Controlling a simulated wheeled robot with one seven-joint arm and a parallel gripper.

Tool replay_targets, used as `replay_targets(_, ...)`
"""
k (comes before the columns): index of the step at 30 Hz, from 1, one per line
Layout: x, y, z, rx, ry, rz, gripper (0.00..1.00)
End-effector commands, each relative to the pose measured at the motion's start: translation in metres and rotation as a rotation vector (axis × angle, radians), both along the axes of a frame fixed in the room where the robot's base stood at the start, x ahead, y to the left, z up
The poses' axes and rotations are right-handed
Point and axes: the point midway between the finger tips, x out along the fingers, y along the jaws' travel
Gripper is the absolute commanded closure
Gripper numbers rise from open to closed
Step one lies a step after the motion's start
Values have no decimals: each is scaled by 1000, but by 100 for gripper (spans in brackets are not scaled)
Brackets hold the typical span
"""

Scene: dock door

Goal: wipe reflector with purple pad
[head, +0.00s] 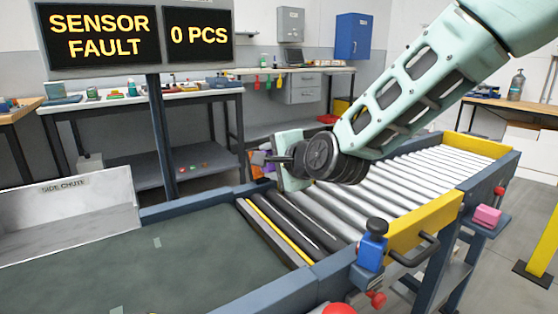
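My gripper (268,160) is above the far side of the roller conveyor, pointing left, mostly hidden behind its own pale green body and dark wrist. A small patch of purple (271,166) with orange beside it shows right at the fingers. I cannot tell whether this is the purple pad held by the fingers or something behind them. The finger opening is too small and covered to read. I cannot make out the reflector; the far rail near my gripper is partly hidden by my arm.
The roller conveyor (420,172) meets a dark green belt (150,265). A blue device with a black knob (372,245) and a black handle stand on the near rail. A pink block (487,215) lies on a side shelf. A sign (100,36) reads "SENSOR FAULT"; its post rises at the far rail.

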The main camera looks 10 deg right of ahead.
Motion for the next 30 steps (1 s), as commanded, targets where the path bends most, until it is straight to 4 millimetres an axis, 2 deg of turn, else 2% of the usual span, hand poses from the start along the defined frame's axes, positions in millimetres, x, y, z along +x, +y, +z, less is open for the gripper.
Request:
replay_targets(1,-2,5,0,1,-1,5,73)
replay_targets(8,-5,11,0,1,0,3,73)
replay_targets(18,-17,35,1,1,1,4,73)
replay_targets(30,-19,38,1,0,0,0,73)
